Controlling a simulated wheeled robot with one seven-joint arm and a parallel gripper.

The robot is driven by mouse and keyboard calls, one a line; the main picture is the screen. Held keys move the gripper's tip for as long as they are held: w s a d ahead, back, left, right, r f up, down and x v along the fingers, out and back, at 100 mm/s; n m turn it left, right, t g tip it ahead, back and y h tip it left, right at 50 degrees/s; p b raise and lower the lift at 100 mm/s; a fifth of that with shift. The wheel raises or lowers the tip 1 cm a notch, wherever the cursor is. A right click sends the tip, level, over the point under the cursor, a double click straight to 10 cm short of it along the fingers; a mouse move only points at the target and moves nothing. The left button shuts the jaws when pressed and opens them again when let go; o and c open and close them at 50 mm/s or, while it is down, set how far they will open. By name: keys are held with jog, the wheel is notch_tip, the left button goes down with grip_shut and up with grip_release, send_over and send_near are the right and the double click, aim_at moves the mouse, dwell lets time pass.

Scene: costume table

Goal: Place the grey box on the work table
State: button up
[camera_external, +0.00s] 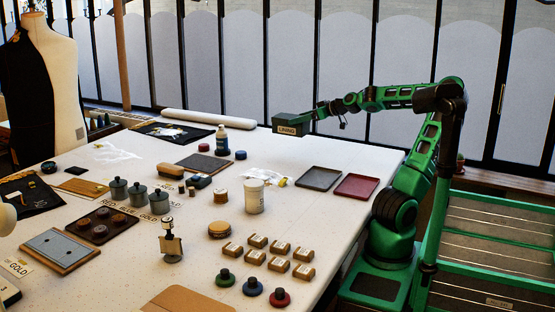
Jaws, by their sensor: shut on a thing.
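My gripper (314,114) is at the end of my green arm, which reaches in from the right. It is shut on the grey box at the box's right side. The fingers are small in this view and partly hidden by the box. The box looks level and apart from the table top.
A dark tray (318,178) and a red tray (356,186) lie near the right edge. A dark bottle (221,140), a dark mat (205,163) and a white jar (254,196) stand left of them. Several small labelled boxes (257,241) fill the front. A white roll (208,119) lies at the back.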

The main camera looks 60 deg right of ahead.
jog(key=shift+d+f, duration=0.15)
jog(key=shift+f, duration=0.2)
jog(key=shift+s+d+f, duration=0.2)
jog(key=shift+d+f, duration=2.5)
jog(key=shift+d, duration=0.1)
jog(key=shift+s+d+f, duration=0.2)
jog(key=shift+d+f, duration=2.5)
jog(key=shift+d, duration=0.1)
jog(key=shift+f, duration=0.15)
jog(key=o, duration=1.2)
jog(key=shift+s+r, duration=0.2)
jog(key=v, duration=1.1)
jog(key=shift+s, duration=0.35)
jog(key=shift+r, duration=0.1)
